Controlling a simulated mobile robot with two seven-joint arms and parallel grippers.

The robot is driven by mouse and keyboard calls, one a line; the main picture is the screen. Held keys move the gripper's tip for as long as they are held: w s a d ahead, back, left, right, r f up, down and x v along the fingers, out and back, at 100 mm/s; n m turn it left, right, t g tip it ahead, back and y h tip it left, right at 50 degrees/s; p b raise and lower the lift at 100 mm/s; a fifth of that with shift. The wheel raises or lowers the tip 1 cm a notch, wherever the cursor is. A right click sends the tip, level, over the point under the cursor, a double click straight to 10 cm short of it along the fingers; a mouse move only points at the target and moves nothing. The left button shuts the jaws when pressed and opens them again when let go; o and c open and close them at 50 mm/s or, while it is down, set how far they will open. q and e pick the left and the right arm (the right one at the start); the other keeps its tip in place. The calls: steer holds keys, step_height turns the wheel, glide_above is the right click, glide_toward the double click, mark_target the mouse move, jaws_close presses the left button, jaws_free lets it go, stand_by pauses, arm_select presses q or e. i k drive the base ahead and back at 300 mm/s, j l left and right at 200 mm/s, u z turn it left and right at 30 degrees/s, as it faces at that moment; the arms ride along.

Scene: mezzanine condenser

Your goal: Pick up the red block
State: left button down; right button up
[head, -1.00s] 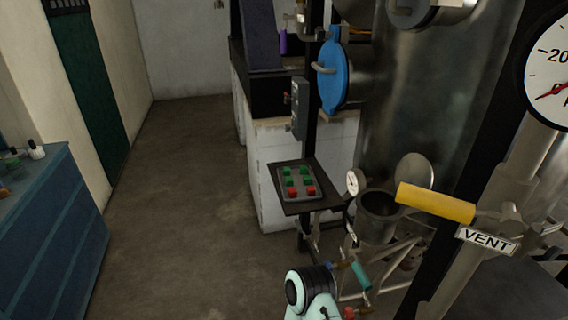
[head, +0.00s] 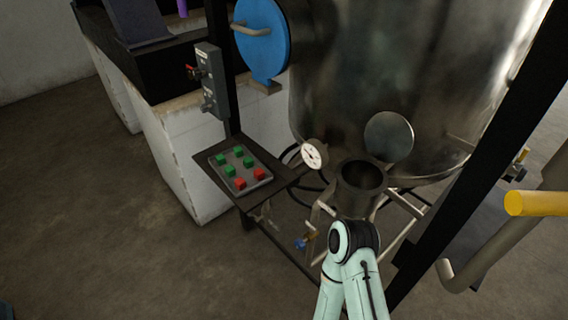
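Two red blocks show in the head view. One red block (head: 240,184) is at the front left of a grey tray, and the other red block (head: 259,174) is just right of it. Several green blocks (head: 230,171) sit behind them in the same tray (head: 252,187). The tray rests on a small dark shelf (head: 205,155) beside the tank frame. My pale green arm rises at the bottom right of the shelf, with a dark joint on top. Neither gripper shows, and nothing visible touches the blocks.
A large metal tank (head: 400,90) stands behind. A gauge (head: 314,155), an open cylinder (head: 361,178) and frame tubes crowd the shelf's right side. A control box (head: 212,80) stands behind the shelf. A yellow handle (head: 535,203) is at right. The floor at left is clear.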

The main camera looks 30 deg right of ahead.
mark_target(259, 174)
steer(key=i+j+z, duration=0.5)
steer(key=z, duration=0.15)
steer(key=i+j+z, duration=0.2)
steer(key=j+z, duration=0.15)
steer(key=i+j+z, duration=0.15)
steer(key=j+z, duration=0.15)
steer(key=j, duration=0.2)
steer(key=i+j+z, duration=0.1)
steer(key=j+z, duration=0.25)
